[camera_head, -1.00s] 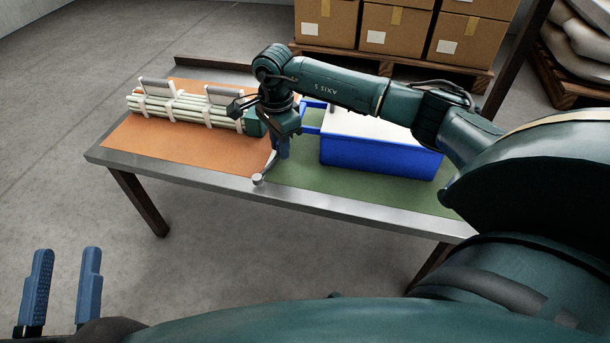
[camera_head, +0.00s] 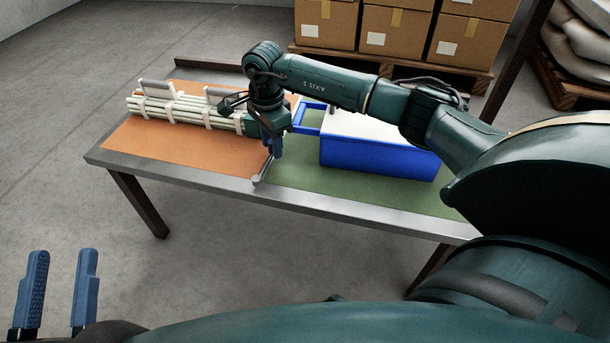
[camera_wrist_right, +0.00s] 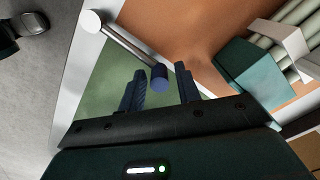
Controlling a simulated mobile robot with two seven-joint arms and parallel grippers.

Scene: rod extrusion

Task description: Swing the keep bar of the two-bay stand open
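A pale metal bar (camera_head: 264,172) with a round white end sits at the table's front edge, where the orange and green mats meet. In the right wrist view the bar (camera_wrist_right: 127,43) runs from the white end to a blue cylindrical grip (camera_wrist_right: 159,78). My right gripper (camera_wrist_right: 160,90) is open, its fingers on either side of that grip with gaps showing; contact is not visible. Pale rods (camera_head: 175,107) lie in white cradles with a teal end block; my right arm partly covers this area. I cannot tell which part is the two-bay stand. My left gripper (camera_head: 58,290) is open and empty, off the table.
A blue bin (camera_head: 375,158) with a white top stands on the green mat (camera_head: 300,180), right of my right gripper. The front of the orange mat (camera_head: 180,158) is clear. Cardboard boxes (camera_head: 385,30) on a pallet stand behind the table.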

